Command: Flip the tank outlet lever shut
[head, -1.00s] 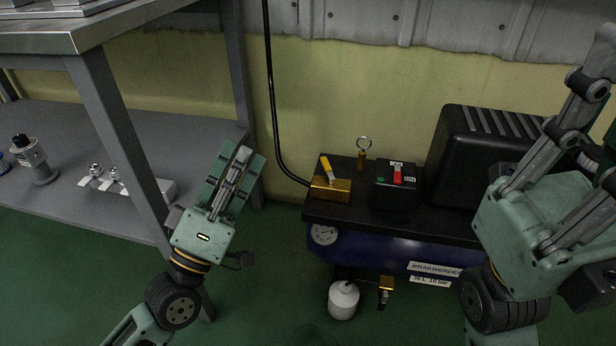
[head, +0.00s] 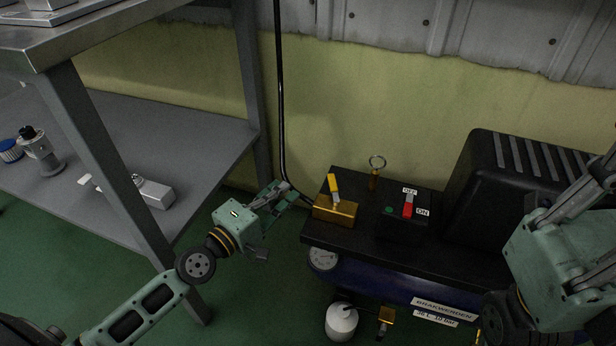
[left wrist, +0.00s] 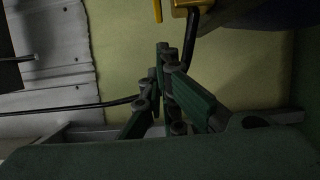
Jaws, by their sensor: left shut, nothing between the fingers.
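The tank outlet valve is a brass block (head: 335,210) at the left end of the compressor's black top. Its yellow lever (head: 334,186) stands up from it, leaning slightly left. My left gripper (head: 288,190) is shut and empty, just left of the brass block and a little apart from the lever. In the left wrist view the shut fingers (left wrist: 165,55) point toward the brass block (left wrist: 190,5) and the yellow lever (left wrist: 158,12) at the top edge. My right gripper (head: 590,205) is at the right edge, partly cut off, so its fingers are unclear.
A black hose (head: 281,100) runs down the wall to the valve, close to my left fingers. A ring-topped brass fitting (head: 376,175) and a red switch (head: 408,205) stand to the right. A grey shelf bench (head: 150,135) is at left.

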